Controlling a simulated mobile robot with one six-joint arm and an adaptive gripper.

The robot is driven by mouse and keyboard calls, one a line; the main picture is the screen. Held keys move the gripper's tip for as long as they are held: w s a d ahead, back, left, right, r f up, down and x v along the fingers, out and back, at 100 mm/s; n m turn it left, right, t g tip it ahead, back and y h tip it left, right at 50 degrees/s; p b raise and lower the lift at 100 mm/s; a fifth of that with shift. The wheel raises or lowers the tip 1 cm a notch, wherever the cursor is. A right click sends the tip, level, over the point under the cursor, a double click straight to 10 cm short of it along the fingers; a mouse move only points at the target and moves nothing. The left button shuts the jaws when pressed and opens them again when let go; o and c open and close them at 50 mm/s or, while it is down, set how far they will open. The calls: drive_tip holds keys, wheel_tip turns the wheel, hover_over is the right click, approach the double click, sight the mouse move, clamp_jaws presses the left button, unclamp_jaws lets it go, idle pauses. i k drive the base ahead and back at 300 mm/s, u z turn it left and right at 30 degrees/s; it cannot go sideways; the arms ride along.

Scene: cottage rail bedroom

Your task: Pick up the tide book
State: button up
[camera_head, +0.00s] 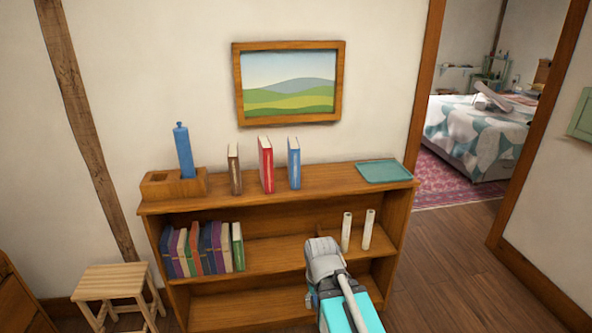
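Three books stand upright and apart on top of a wooden bookcase (330,181): a brown book (234,168), a red book (266,165) and a blue book (293,163). More books (203,249) in several colours stand in a row on the shelf below, at the left. No title is legible, so I cannot tell which one is the tide book. Part of my grey and teal arm shows at the lower middle, in front of the bookcase. My gripper's fingers do not show.
A wooden block holder (160,186) with a blue bottle-like object (183,150) stands left of the top books. A green tray (384,171) lies at right. Two white cylinders (346,231) stand below. A stool (111,284) is at left, an open doorway at right.

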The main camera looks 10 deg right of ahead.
sight(294, 149)
drive_tip(key=z, duration=0.1)
drive_tip(key=k, duration=0.1)
drive_tip(key=z, duration=1.8)
drive_tip(key=i, duration=2.6)
drive_tip(key=u, duration=0.05)
